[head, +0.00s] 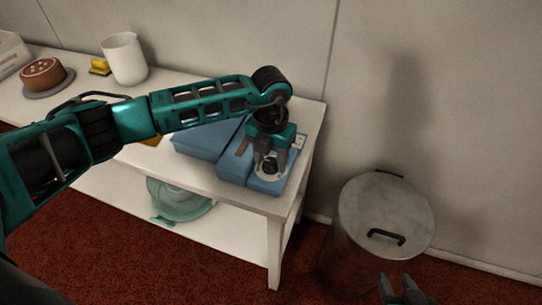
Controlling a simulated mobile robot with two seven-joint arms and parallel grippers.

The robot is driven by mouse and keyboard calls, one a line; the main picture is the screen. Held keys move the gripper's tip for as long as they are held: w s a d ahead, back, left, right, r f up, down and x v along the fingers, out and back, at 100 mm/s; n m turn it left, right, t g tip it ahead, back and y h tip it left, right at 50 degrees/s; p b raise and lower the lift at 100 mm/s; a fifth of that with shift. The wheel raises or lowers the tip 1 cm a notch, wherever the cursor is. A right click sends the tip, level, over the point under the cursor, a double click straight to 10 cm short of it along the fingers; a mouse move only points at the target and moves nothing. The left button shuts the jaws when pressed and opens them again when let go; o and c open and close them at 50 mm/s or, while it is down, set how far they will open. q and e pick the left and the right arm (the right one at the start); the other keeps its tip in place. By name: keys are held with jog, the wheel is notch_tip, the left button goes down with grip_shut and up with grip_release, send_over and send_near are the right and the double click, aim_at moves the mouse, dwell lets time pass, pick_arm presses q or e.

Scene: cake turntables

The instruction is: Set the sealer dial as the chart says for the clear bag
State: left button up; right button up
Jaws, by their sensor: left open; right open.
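The blue sealer (234,173) sits near the right end of the white table. Its dial (269,164) is a dark knob on a pale round plate on the sealer's front part. My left gripper (271,160) points down over the dial, open, with its fingers around or just above the knob; I cannot tell whether they touch it. My arm hides part of the sealer. My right gripper (401,290) is at the bottom edge, open and empty, near the metal bin. I cannot make out the chart or a clear bag.
A lidded metal bin (384,222) stands on the red carpet right of the table (311,131). A brown cake (43,74), a yellow object (100,66) and a white canister (125,58) stand at the back left. A green translucent item (180,203) lies on the lower shelf.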

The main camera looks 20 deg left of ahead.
pick_arm(q)
jog(key=c, duration=0.8)
jog(key=shift+f+m, duration=0.1)
jog(key=shift+m, duration=0.2)
pick_arm(e)
jog(key=shift+f, duration=0.2)
